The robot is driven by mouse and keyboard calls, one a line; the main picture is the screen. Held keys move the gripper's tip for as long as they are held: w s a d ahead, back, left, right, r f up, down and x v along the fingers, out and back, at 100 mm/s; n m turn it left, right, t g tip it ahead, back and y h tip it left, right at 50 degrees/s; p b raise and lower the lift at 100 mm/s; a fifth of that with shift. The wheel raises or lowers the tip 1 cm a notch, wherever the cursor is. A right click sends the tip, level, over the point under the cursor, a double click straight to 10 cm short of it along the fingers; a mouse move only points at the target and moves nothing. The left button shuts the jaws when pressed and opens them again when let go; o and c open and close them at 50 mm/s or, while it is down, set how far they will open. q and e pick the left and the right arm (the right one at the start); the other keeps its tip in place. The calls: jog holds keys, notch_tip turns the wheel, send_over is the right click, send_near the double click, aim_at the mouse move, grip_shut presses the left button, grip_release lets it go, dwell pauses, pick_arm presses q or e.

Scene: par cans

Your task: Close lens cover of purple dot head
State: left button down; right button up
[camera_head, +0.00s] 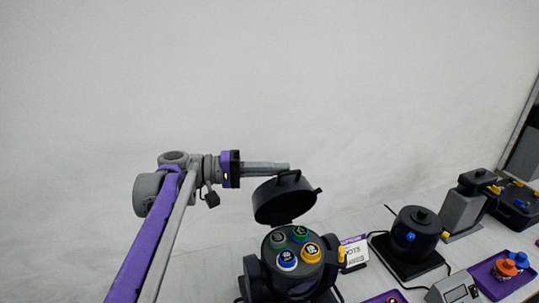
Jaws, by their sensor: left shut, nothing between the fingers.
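A black lamp head (290,262) stands at the bottom centre, its face showing several coloured round caps in green, blue, yellow and dark grey. Its black round lens cover (285,200) is open and stands tilted up behind the face, with a small handle on its upper edge. I cannot make out a purple dot on this head. My left gripper (284,167) is shut and empty. Its fingertips are at the handle on the cover's upper edge; I cannot tell whether they touch. My right gripper is not in view.
A white sign with purple print (354,252) stands right of the head. Further right are a black round can on a base (414,238), a grey box (455,290), a purple tray (484,279) with coloured knobs and a grey-black device (464,208). The space above is clear.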

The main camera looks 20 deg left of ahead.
pick_arm(q)
jog(key=s+d+f, duration=0.1)
jog(key=s+d, duration=0.2)
jog(key=s, duration=0.1)
jog(key=m, duration=0.1)
send_over(291, 283)
notch_tip(291, 283, down, 7)
jog(key=shift+s+d+f+m+y+b, duration=0.2)
jog(key=shift+s+d+f+m, duration=0.25)
jog(key=shift+f, duration=0.7)
jog(key=shift+s+d+f+m+y+b, duration=0.25)
jog(key=shift+d+f+m, duration=0.3)
jog(key=shift+f, duration=0.6)
jog(key=shift+s+d+f+m+y+b, duration=0.15)
jog(key=shift+s+d+f+m, duration=0.35)
jog(key=shift+f, duration=0.65)
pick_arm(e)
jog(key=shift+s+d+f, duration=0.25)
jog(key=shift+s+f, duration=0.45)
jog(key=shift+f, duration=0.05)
pick_arm(q)
jog(key=shift+a+f, duration=0.1)
jog(key=shift+a, duration=0.05)
